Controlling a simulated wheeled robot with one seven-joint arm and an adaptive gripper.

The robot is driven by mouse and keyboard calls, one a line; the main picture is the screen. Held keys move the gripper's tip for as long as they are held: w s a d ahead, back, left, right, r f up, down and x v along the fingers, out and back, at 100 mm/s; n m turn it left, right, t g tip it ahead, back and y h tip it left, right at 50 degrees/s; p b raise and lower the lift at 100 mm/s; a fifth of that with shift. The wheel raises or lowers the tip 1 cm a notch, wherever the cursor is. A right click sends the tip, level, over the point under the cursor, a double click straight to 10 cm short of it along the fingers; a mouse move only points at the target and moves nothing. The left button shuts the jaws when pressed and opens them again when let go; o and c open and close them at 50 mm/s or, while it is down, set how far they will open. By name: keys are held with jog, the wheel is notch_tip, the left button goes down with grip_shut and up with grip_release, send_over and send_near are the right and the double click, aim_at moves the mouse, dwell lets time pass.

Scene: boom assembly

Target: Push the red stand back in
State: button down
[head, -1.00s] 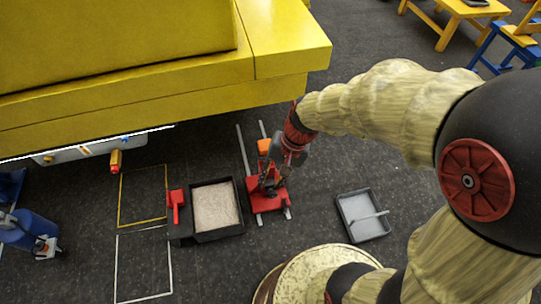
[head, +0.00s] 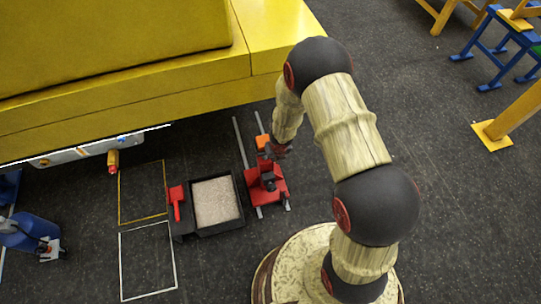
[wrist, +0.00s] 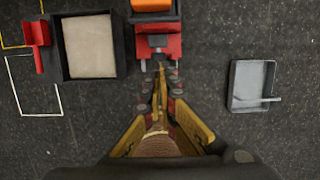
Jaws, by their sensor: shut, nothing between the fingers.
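The red stand (head: 268,192) sits on two grey rails on the dark floor, just right of the sand tray. It carries a dark fitting and an orange block (head: 262,141). In the wrist view the stand (wrist: 158,46) is at top centre, with rail ends showing at its near edge. My gripper (wrist: 160,66) is shut and empty, its fingertips pointing at the middle of that near edge. I cannot tell whether they touch it. In the head view my gripper (head: 279,151) is partly hidden by my wrist and appears beside the orange block.
A black tray of sand (head: 241,222) and a red piece (head: 176,203) lie left of the stand. A grey tray (wrist: 235,98) lies to the right on open floor. The yellow structure (head: 190,95) overhangs behind. A blue container (head: 28,232) stands far left.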

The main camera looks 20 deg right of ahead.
jog(key=w+f+b, duration=0.4)
jog(key=w+f, duration=0.2)
jog(key=f, duration=0.3)
jog(key=shift+w+f, duration=0.25)
jog(key=shift+f, duration=0.05)
dwell(0.5)
